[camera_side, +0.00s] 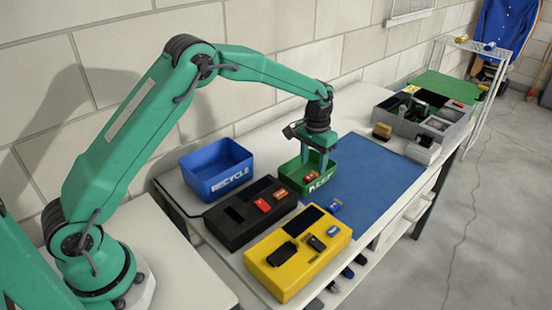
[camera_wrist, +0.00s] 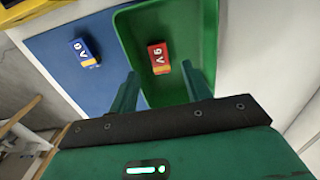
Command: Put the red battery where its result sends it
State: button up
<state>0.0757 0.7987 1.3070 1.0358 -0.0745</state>
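The red battery (camera_side: 309,176), marked 9V, lies on the floor of the green bin (camera_side: 322,182) lettered KEEP. It also shows in the wrist view (camera_wrist: 158,58), apart from the bin walls. My gripper (camera_side: 315,164) is over this bin, fingers pointing down. In the wrist view its two fingers (camera_wrist: 159,72) are spread, with nothing held between them; the battery shows beyond the gap. The blue bin (camera_side: 215,170) lettered RECYCLE stands to the left. A black box (camera_side: 240,230) and a yellow box (camera_side: 285,282) with dark panels stand in front; I cannot read any result on them.
A blue battery (camera_wrist: 84,52) lies on the blue mat (camera_side: 375,180) beside the green bin. Red items (camera_side: 263,205) sit on the black box. A grey divided tray (camera_side: 400,124) with several items stands further back. Much of the mat is clear.

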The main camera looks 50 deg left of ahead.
jog(key=shift+r, duration=0.1)
notch_tip(320, 180, up, 8)
dwell(0.7)
dwell(0.3)
jog(key=s+a+r+t, duration=0.3)
jog(key=s+r, duration=1.1)
jog(key=s, duration=0.3)
jog(key=s+a+f+t, duration=0.1)
jog(key=s+f+t, duration=0.1)
jog(key=s, duration=1.5)
jog(key=shift+s+a+f+t, duration=0.15)
jog(key=shift+s+f+t, duration=0.15)
jog(key=shift+f, duration=0.2)
